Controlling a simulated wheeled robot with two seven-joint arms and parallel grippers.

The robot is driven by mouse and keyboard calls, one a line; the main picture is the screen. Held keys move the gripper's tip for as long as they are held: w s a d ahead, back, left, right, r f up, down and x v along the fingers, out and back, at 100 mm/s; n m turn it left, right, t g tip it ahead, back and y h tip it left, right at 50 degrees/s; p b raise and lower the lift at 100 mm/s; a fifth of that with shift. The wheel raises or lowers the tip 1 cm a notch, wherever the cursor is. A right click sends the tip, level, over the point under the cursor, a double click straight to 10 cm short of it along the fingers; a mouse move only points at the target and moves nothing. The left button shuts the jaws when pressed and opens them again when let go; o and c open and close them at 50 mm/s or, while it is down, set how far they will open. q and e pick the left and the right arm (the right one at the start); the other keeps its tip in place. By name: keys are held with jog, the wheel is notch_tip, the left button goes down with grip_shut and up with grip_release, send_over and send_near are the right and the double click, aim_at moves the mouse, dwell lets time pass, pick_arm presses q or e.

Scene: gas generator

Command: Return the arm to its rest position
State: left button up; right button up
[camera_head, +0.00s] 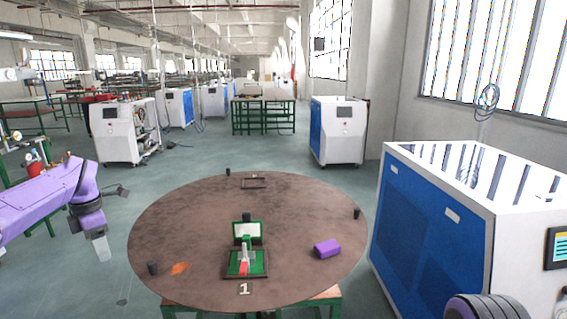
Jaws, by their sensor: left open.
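My left arm (40,205), purple with dark joints, comes in from the left. My left gripper (102,249) hangs at its end, pointing down, over the floor to the left of the round table. It is open and holds nothing that I can see. It is apart from the table. A dark rounded part of mine shows at the bottom right corner; my right gripper is not in view.
A large blue and white cabinet (425,225) stands close on the right.

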pick_arm(q)
notch_tip(320, 180, down, 10)
jog(key=y+b, duration=0.2)
jog(key=y, duration=0.6)
jog(key=s+d+f+m+t+b, duration=0.25)
jog(key=d+f+m, duration=0.3)
jog(key=f, duration=0.45)
jog(key=s+d+f+m+t+b, duration=0.2)
jog(key=d+f+m+t, duration=0.3)
jog(key=f, duration=0.6)
jog(key=s+d+f+m+g+h+b, duration=0.1)
jog(key=s+d+f+m+h+b, duration=0.2)
jog(key=s+f, duration=0.45)
jog(key=s+d+f+m+h+b, duration=0.1)
jog(key=s+d+f+m, duration=0.4)
jog(key=s, duration=0.4)
jog(key=s+f+m+g+b, duration=0.1)
jog(key=s+f, duration=0.3)
jog(key=s, duration=0.4)
jog(key=s+f+m+g+h+b, duration=0.1)
jog(key=s+f+g+b, duration=0.1)
jog(key=s, duration=0.6)
notch_tip(320, 180, down, 2)
jog(key=shift+s+d+f+m+b, duration=0.15)
jog(key=shift+d+m+b, duration=0.2)
jog(key=shift+b, duration=0.25)
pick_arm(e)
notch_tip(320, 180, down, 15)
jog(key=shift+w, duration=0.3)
